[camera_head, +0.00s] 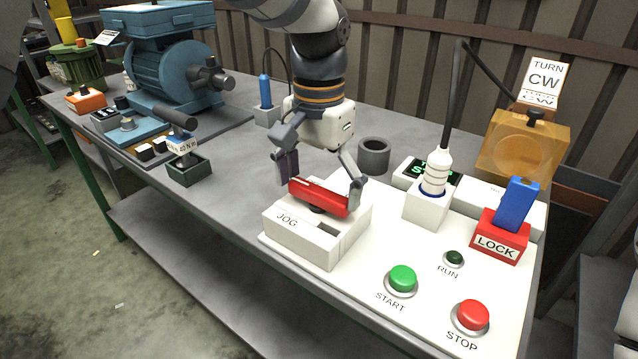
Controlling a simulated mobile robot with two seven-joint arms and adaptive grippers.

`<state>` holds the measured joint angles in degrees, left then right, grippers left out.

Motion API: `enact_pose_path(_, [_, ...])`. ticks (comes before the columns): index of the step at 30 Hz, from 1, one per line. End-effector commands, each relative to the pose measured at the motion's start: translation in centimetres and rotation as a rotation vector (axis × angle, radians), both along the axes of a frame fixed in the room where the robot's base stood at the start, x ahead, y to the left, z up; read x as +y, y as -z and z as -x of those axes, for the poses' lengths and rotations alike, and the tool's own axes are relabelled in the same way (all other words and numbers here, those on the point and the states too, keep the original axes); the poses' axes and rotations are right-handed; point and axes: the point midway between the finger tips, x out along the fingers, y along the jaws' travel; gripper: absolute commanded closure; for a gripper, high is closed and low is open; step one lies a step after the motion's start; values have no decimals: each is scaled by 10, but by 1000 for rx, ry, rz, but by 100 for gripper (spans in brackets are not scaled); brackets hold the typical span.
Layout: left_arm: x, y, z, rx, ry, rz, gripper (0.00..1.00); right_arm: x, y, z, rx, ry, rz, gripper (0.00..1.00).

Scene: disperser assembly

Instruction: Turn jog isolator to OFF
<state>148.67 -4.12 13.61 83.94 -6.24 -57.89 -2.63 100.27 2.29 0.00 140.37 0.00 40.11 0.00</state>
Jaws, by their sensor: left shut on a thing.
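The jog isolator (302,239) is a white box labelled JOG at the left end of the white control panel. Its red bar handle (319,197) lies across the top, on a dark hub. My left gripper (321,193) reaches down from above and is shut on the red handle, one finger near each end of it. Any OFF mark on the isolator is hidden or too small to read. My right gripper is not in view.
Right of the isolator stand a white cable plug in its socket (427,207), a red LOCK block (498,236), a green START button (403,279) and a red STOP button (471,316). A dark grey ring (373,156) stands behind. A blue motor (170,75) stands far left.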

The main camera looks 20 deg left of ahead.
Motion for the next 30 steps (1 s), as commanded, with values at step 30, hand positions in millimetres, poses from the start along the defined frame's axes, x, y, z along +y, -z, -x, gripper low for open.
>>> enact_pose_path(30, [0, -92, -1, -3, -3, 2, 0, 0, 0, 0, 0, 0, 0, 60])
